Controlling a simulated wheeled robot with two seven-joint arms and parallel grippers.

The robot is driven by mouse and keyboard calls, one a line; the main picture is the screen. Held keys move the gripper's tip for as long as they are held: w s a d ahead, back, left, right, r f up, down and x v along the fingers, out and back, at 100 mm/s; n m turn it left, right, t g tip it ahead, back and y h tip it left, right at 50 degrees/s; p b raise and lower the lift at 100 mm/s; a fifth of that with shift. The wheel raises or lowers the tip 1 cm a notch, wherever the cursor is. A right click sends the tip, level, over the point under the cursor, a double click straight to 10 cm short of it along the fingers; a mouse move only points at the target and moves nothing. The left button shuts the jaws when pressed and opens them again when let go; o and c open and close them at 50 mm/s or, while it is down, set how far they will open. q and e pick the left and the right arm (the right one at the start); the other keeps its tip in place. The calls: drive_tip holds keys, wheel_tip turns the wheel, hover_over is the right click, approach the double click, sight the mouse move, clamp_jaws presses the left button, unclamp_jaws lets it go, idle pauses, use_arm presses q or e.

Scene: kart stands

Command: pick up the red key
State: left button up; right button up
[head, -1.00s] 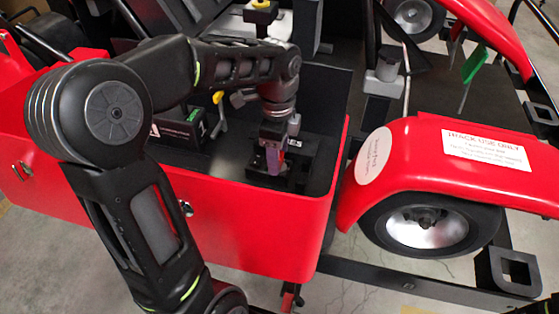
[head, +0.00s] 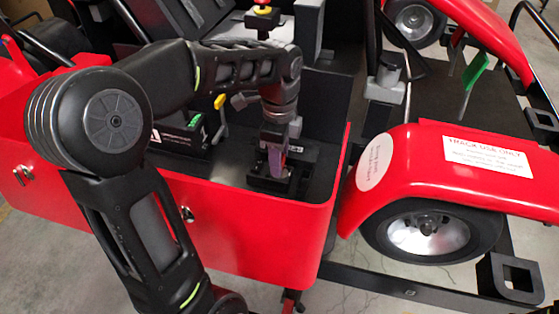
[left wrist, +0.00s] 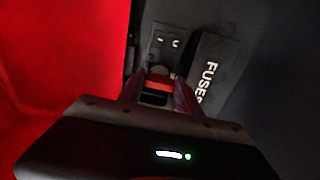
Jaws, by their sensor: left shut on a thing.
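The red key (left wrist: 160,80) shows in the left wrist view as a small red piece between the two fingers of my left gripper (left wrist: 158,92). The fingers are shut on it. A dark plate with small light marks (left wrist: 165,43) lies just beyond it. In the head view my left gripper (head: 275,160) points down into the black interior of the red kart's side box, and the key is hidden there by the gripper. I cannot tell whether the key is still seated in something. My right gripper is not in view.
The red side box wall (head: 265,225) stands close around my left gripper. A box lettered FUSES (left wrist: 210,70) is right beside the fingers in the left wrist view.

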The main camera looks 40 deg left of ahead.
use_arm(q)
wheel_tip(320, 180, up, 9)
drive_tip(key=shift+r+p, duration=0.1)
drive_tip(key=shift+p, duration=0.4)
idle(0.3)
